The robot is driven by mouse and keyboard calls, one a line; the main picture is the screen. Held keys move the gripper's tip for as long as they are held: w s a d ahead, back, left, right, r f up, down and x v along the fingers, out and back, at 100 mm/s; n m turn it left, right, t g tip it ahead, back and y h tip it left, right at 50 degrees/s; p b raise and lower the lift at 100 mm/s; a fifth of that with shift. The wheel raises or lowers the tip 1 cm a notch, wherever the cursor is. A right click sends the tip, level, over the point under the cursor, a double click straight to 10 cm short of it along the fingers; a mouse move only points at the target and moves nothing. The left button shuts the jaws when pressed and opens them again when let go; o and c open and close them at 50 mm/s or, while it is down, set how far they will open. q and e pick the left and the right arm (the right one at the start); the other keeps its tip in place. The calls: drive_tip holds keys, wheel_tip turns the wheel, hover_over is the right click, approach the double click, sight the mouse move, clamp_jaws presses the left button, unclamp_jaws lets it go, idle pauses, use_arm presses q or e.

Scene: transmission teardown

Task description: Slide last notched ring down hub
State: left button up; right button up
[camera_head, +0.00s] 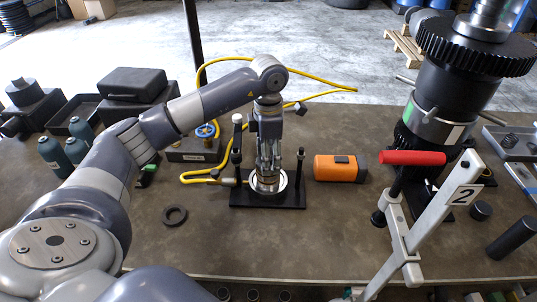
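The hub (268,185) stands upright in a round pale seat on a black base plate (268,203) at the middle of the table. My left gripper (268,172) points straight down over it, with its fingers low around the top of the hub. The fingers and hub overlap in metallic tones, so I cannot tell how tightly they close or whether a notched ring is between them. A dark flat ring (174,215) lies loose on the table to the left of the base plate. My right gripper is not in view.
A black post (299,166) rises beside the hub. A yellow hose (205,178) loops behind and left. A large gear assembly (445,110) and a red-handled white frame (435,220) fill the right. The front centre is clear.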

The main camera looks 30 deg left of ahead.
use_arm(q)
drive_tip(key=o, duration=1.3)
drive_tip(key=shift+c, duration=0.2)
drive_tip(key=shift+o, duration=0.4)
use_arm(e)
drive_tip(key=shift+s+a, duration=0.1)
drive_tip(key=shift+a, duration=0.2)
use_arm(q)
drive_tip(key=shift+r, duration=0.1)
wheel_tip(320, 180, up, 19)
drive_tip(key=p, duration=0.6)
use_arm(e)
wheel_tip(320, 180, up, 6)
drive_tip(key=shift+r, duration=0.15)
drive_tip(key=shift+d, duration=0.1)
